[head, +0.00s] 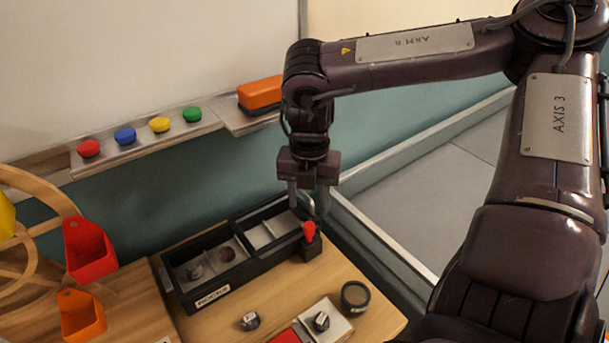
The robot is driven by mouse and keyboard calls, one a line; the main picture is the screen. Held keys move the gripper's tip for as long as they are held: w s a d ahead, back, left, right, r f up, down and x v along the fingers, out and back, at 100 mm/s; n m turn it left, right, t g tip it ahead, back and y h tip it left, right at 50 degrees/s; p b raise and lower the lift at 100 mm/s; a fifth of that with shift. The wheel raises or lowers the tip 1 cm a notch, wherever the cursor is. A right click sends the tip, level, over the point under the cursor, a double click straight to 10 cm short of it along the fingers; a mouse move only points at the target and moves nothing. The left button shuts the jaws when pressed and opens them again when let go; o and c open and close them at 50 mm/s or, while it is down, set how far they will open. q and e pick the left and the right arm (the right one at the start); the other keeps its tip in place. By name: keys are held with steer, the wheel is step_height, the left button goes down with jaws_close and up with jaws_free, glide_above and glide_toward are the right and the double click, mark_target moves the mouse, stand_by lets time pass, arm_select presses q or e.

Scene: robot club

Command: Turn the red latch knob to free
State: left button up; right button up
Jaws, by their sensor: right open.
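The red latch knob (309,230) stands on a small black block at the right end of a black tray (222,291) with a label on its front. My right gripper (308,206) points down just above and behind the knob, its two fingers apart. One finger is close to the knob, and I cannot tell whether they touch. The gripper holds nothing that I can see. My left gripper is not in view.
The tray's compartments have grey plates. Red (88,252) and orange bins hang at left. A ledge with coloured magnets and an orange eraser (260,92) runs behind.

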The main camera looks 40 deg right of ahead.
mark_target(310, 225)
steer(key=f, duration=0.4)
steer(key=shift+s+a, duration=0.1)
steer(key=shift+s, duration=0.25)
steer(key=f, duration=0.3)
steer(key=shift+w, duration=0.2)
steer(key=c, duration=0.9)
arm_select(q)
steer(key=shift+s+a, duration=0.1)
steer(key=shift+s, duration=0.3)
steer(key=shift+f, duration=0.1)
arm_select(e)
steer(key=shift+s, duration=0.1)
jaws_close()
